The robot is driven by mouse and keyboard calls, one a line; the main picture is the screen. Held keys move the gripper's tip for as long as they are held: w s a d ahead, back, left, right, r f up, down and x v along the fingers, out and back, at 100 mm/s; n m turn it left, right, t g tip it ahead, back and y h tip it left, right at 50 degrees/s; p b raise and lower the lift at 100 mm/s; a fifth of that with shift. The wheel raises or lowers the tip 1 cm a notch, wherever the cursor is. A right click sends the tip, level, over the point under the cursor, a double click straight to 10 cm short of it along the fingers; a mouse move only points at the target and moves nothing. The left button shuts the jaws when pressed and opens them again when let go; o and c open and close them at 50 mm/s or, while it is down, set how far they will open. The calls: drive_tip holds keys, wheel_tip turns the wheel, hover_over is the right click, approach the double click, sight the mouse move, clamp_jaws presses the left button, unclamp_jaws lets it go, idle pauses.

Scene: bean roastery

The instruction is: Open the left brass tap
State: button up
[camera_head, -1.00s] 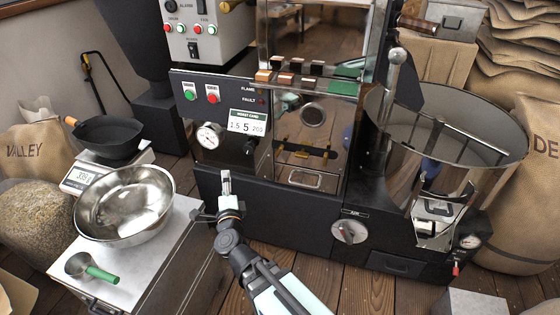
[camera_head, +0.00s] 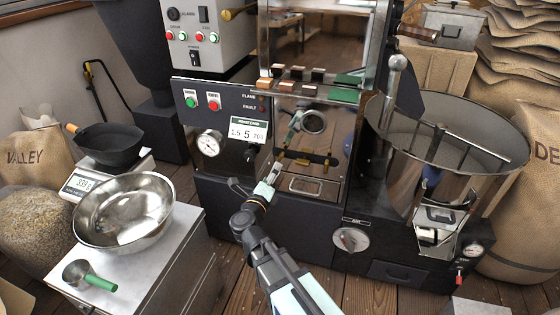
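Low on the shiny front of the black roaster (camera_head: 215,175) is a dark bar with brass-coloured parts, which look like the taps. The left brass tap (camera_head: 281,154) is small and lies just beyond my fingertips. The right brass tap (camera_head: 328,162) is at the bar's other end, clear of my gripper. My gripper (camera_head: 275,167) points up and right at the left end of the bar. I cannot tell whether it touches the left tap. Its fingers are small and overlap, so their opening is unclear. A reflection of my gripper shows in the shiny panel.
A metal tray (camera_head: 312,187) juts out just below the bar, close to my gripper. The round air knob (camera_head: 351,240) is lower right. A steel bowl (camera_head: 123,212) and a scoop (camera_head: 89,275) stand on the left cabinet. The round cooling bin (camera_head: 445,140) is at right.

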sight(279, 160)
drive_tip(key=b+x, duration=0.1)
drive_tip(key=x, duration=0.8)
drive_tip(key=shift+d, duration=0.1)
drive_tip(key=c, duration=1.2)
